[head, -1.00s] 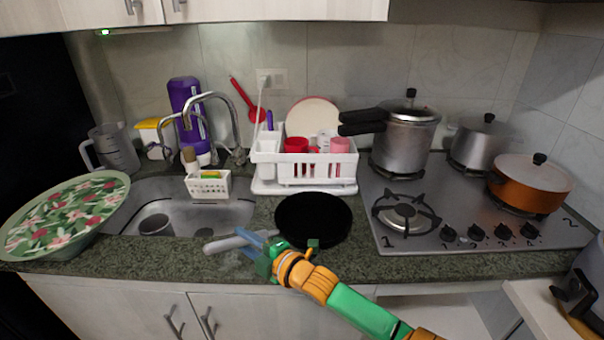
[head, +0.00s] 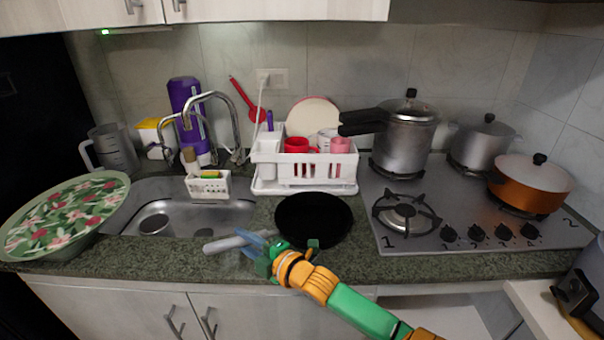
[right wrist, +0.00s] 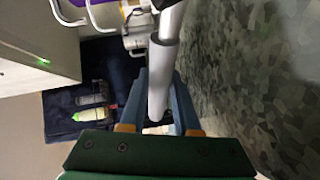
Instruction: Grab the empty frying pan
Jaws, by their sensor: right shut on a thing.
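The frying pan (head: 313,219) is black and round and sits on the green stone counter between the sink and the stove, in front of the dish rack. Its grey handle (head: 226,244) points left along the counter's front. My right gripper (head: 262,247) is shut on the handle, near the pan. In the right wrist view the grey handle (right wrist: 160,85) runs between the two blue fingers. The pan's black body is not clear in that view. My left gripper is not in view.
A white dish rack (head: 304,172) with cups stands behind the pan. The sink (head: 190,217) is to the left, with a flowered tray (head: 66,213) beside it. The stove (head: 440,225) on the right holds a pressure cooker (head: 404,137), a steel pot and an orange pan (head: 530,185).

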